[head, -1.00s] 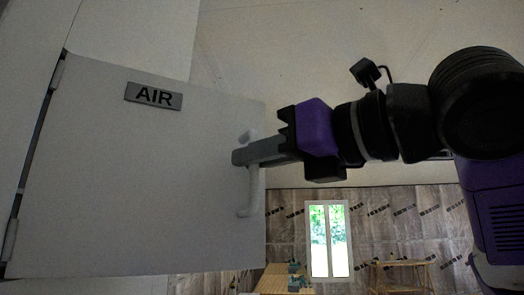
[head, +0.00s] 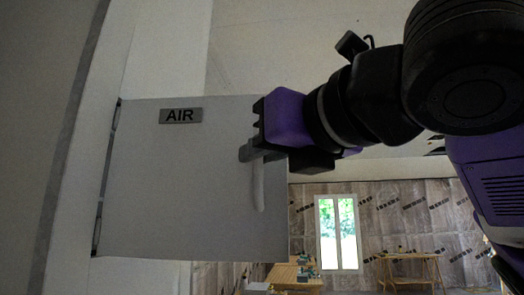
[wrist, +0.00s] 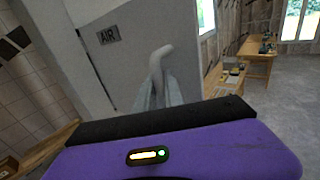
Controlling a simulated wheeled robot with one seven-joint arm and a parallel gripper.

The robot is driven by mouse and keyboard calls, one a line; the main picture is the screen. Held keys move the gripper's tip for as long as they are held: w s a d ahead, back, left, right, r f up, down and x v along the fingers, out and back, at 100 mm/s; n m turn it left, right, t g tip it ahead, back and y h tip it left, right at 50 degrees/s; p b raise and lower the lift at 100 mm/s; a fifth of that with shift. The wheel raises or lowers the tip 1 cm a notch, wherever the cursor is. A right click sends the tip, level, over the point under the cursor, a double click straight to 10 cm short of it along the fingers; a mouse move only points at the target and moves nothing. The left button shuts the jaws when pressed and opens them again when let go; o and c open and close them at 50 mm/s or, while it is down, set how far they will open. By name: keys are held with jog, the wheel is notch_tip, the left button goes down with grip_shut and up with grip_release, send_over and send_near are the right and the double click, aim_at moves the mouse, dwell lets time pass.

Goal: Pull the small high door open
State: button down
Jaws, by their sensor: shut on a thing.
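The small high door (head: 180,190) is a pale grey panel with an "AIR" plate (head: 181,116) and hinges on its left side. It stands swung out from the wall in the head view, and it also shows in the wrist view (wrist: 120,60). Its upright white bar handle (head: 259,190) is near the free right edge. My gripper (head: 250,152) is shut on the handle's upper part; the fingers hide some of it. In the wrist view the handle (wrist: 160,58) rises between my fingers (wrist: 158,90).
A window (head: 338,235) and wooden workbenches (head: 410,268) stand far back on the right. A wooden table (head: 290,277) is low behind the door. Open floor (wrist: 285,85) shows on the right in the wrist view.

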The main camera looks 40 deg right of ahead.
jog(key=shift+a, duration=0.15)
jog(key=c, duration=1.5)
grip_release()
jog(key=shift+w+a, duration=0.1)
jog(key=shift+o, duration=0.2)
jog(key=s, duration=0.7)
jog(key=shift+s+a, duration=0.3)
jog(key=shift+s, duration=0.1)
